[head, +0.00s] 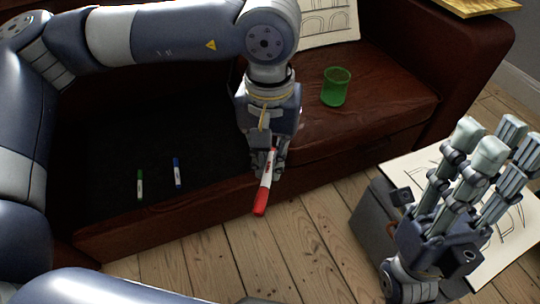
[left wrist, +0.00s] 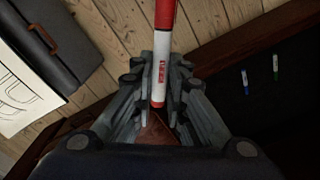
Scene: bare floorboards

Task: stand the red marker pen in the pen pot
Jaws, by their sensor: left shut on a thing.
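The red marker pen (head: 263,195) has a white barrel and a red cap. My left gripper (head: 269,160) is shut on its white end, and the pen hangs tilted, cap end down, in front of the sofa's front edge. In the left wrist view the marker (left wrist: 160,80) sits between the fingers (left wrist: 161,88), its red part pointing away. The pen pot (head: 336,88) is a green, see-through cup standing upright on the brown sofa seat, right of my left gripper and apart from it. My right gripper (head: 494,158) is at the lower right, fingers spread upward, open and empty.
A green marker (head: 140,185) and a blue marker (head: 177,173) lie on the dark seat at left. A drawing sheet (head: 330,22) leans behind the pot. A grey case (left wrist: 52,38) and another sheet (left wrist: 14,92) lie on the floorboards. Seat around the pot is clear.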

